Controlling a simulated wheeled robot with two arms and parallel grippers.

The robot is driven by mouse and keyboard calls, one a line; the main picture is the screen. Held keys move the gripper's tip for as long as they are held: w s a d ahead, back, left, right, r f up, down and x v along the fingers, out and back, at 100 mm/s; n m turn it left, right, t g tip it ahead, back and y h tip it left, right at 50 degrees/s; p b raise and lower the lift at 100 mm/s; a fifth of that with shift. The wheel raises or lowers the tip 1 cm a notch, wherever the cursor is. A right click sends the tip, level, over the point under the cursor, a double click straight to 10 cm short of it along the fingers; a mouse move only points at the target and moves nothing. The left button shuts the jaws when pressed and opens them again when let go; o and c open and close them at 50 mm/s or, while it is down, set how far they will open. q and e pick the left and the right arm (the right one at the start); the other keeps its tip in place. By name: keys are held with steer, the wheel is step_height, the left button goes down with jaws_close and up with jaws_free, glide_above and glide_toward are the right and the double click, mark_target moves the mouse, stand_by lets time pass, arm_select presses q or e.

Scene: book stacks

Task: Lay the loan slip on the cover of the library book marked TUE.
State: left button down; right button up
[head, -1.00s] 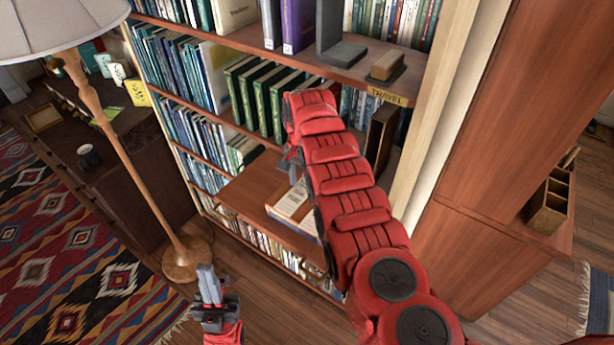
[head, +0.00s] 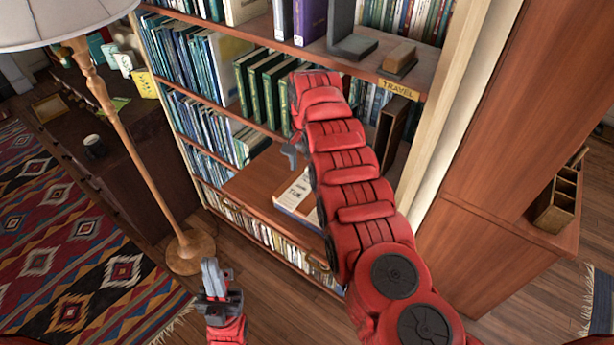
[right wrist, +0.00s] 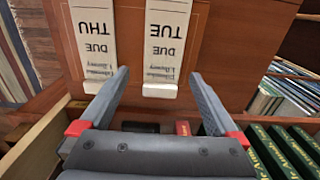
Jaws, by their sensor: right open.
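A book with a pale cover marked TUE (head: 296,194) lies on a brown pull-out board (head: 262,182) of the bookcase, partly hidden by my right arm. In the right wrist view, a pale printed strip reading DUE TUE (right wrist: 166,45) appears upside down beside another reading DUE THU (right wrist: 93,40). I cannot pick out a separate loose loan slip. My right gripper (right wrist: 159,73) is open and empty, its fingers either side of the TUE strip's near end. In the head view it is mostly hidden behind my arm. My left gripper (head: 210,262) looks shut and empty, low before the bookcase.
Bookcase shelves hold green books (head: 268,88) and a bookend (head: 350,45) above the board. A brown upright divider (head: 388,130) stands to its right. A floor lamp (head: 130,150) stands left of the bookcase. Open floor lies in front.

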step_height(320, 180, up, 4)
steer(key=shift+d+f+b, duration=0.1)
steer(key=shift+f+b, duration=0.15)
steer(key=shift+b, duration=0.65)
step_height(320, 180, up, 5)
steer(key=p, duration=0.3)
glide_above(308, 183)
steer(key=shift+r+p, duration=0.5)
steer(key=shift+r, duration=0.05)
